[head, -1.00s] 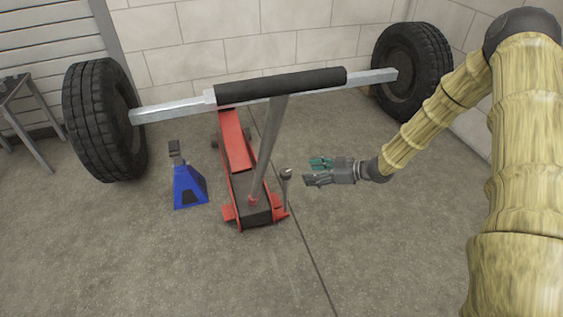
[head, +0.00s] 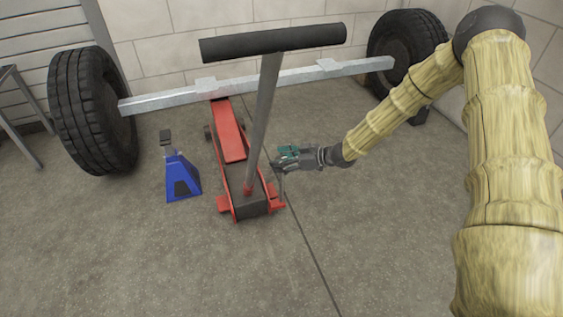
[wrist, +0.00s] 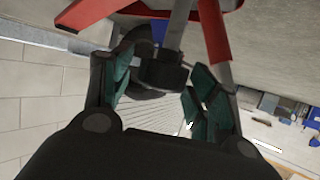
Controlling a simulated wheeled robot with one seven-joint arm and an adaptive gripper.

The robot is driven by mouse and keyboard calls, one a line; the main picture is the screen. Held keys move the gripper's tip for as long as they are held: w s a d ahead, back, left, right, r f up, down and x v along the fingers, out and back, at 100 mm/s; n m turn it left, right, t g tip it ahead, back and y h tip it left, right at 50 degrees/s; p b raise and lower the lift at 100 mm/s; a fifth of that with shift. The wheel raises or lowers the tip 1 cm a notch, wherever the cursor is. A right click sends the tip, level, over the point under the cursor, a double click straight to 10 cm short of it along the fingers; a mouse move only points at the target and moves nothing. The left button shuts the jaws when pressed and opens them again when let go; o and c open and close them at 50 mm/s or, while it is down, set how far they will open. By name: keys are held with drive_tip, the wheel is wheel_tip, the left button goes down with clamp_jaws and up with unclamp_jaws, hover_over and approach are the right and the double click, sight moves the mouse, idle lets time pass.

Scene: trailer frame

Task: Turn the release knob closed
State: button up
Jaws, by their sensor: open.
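The red floor jack (head: 229,138) stands on the floor with a grey handle post topped by a black crossbar (head: 275,43). A thin grey post (head: 282,188) rises at its near right corner. My gripper (head: 279,163) is at the top of this post, coming from the right, and hides the knob there. A gap shows on the right finger's side; contact on the left is unclear.
A blue jack stand (head: 181,176) is left of the jack. Behind, a grey axle beam (head: 300,75) joins two black tyres, left (head: 90,110) and right (head: 405,50). The floor in front and right is clear.

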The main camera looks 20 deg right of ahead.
drive_tip(key=c, duration=1)
drive_tip(key=shift+o, duration=0.2)
drive_tip(key=shift+r+m+t+h+p, duration=0.1)
drive_tip(key=shift+m+t+h+p, duration=0.2)
drive_tip(key=shift+m+t+p, duration=0.1)
drive_tip(key=shift+m, duration=0.3)
drive_tip(key=o, duration=1)
drive_tip(key=shift+c, duration=0.2)
